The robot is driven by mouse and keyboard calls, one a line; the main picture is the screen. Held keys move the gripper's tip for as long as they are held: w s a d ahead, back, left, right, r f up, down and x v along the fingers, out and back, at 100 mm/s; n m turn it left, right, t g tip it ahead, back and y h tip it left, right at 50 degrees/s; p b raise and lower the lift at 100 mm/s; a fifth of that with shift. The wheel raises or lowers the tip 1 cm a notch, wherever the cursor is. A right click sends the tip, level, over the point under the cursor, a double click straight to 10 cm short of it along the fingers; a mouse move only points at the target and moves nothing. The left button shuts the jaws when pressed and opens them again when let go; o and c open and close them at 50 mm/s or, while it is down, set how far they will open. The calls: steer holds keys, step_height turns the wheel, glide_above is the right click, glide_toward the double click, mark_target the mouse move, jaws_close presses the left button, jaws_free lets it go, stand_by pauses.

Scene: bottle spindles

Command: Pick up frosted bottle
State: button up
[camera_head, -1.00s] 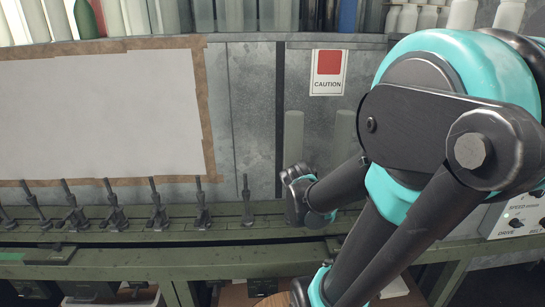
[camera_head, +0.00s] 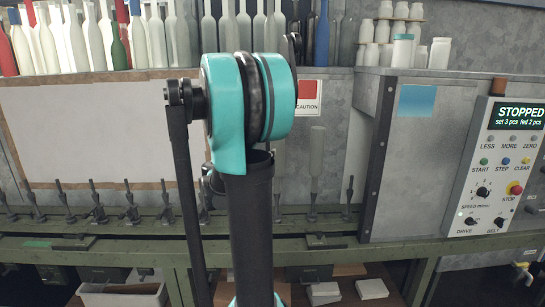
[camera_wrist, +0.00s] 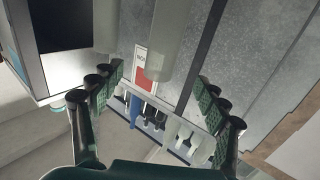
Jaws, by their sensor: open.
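My arm hides most of my gripper in the head view.
A row of spindles (camera_head: 130,205) runs along the green rail (camera_head: 130,248). Many bottles line the shelf above, including a blue one (camera_head: 321,42). The control panel (camera_head: 497,165) reads STOPPED at right.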

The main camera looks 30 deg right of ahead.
steer(key=x, duration=1.3)
steer(key=shift+w+d, duration=0.2)
steer(key=shift+w, duration=0.25)
jaws_close()
